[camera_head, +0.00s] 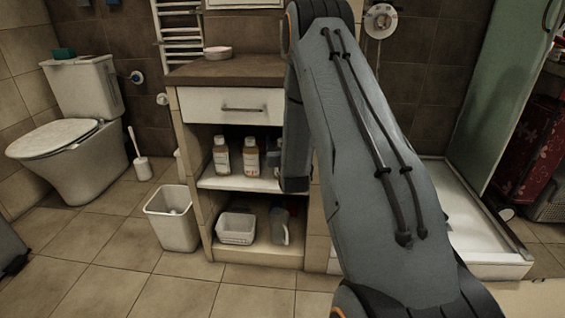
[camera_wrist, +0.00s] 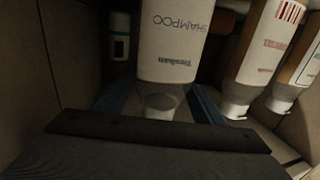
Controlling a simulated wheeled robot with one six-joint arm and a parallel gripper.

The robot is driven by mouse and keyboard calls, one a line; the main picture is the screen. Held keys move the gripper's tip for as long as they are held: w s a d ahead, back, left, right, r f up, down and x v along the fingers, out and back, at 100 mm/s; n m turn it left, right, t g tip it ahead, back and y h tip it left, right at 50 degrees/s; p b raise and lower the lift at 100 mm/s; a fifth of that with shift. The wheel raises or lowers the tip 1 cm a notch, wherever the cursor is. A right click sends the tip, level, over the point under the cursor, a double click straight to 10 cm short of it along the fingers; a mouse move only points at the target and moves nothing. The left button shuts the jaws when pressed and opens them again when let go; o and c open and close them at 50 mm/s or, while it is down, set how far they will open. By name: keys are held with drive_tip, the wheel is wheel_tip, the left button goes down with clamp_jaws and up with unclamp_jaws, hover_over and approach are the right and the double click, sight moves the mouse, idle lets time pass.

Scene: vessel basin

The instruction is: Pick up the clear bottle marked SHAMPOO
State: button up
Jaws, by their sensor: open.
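The bottle marked SHAMPOO (camera_wrist: 172,40) shows upside down in the middle of the wrist view, with a pale label and a whitish cap toward my gripper. My gripper (camera_wrist: 162,100) is open, with one blue finger on each side of the bottle's cap end. I cannot tell whether the fingers touch it. In the head view my arm hides much of the right side of the shelf unit. Which bottle there is the shampoo cannot be read.
Two bottles (camera_head: 221,156) (camera_head: 251,157) stand on the middle shelf (camera_head: 240,183), left of my arm. Other labelled bottles (camera_wrist: 265,45) are close on the right in the wrist view. A white basket (camera_head: 237,228) sits below.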

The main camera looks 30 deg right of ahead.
clamp_jaws()
